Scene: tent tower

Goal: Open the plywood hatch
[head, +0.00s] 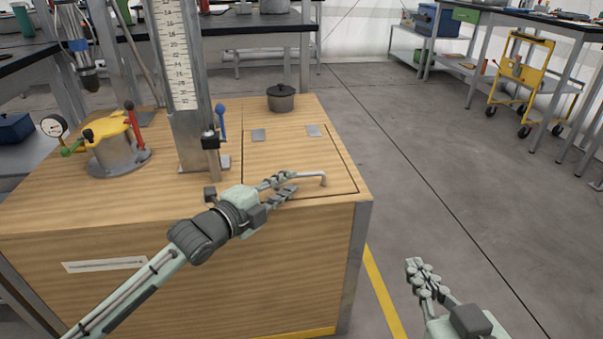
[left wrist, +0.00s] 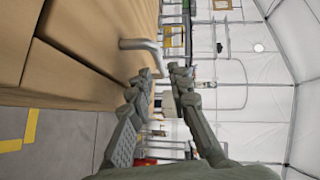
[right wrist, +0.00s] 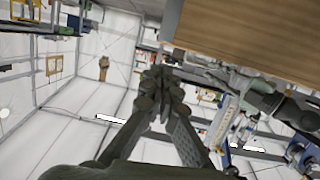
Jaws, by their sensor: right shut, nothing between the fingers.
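The plywood hatch (head: 285,155) is a panel set flush and closed in the top of the wooden box (head: 290,240), outlined by a dark seam. Two grey hinge plates (head: 314,130) lie along its far side. A bent metal handle (head: 318,175) stands near its front edge. My left gripper (head: 293,184) is open at the handle's left, fingers pointing along it. In the left wrist view the handle (left wrist: 140,44) ends close to the gap between the fingertips; I cannot tell whether they touch. My right gripper (head: 416,266) is shut and empty, to the right of the box.
A dark lidded pot (head: 281,98) stands on the box top behind the hinges. A metal column with a scale (head: 180,75) and a blue-knobbed lever (head: 221,120) rise left of the hatch. A yellow-topped device (head: 110,140) stands further left. The floor (head: 430,180) right of the box is clear.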

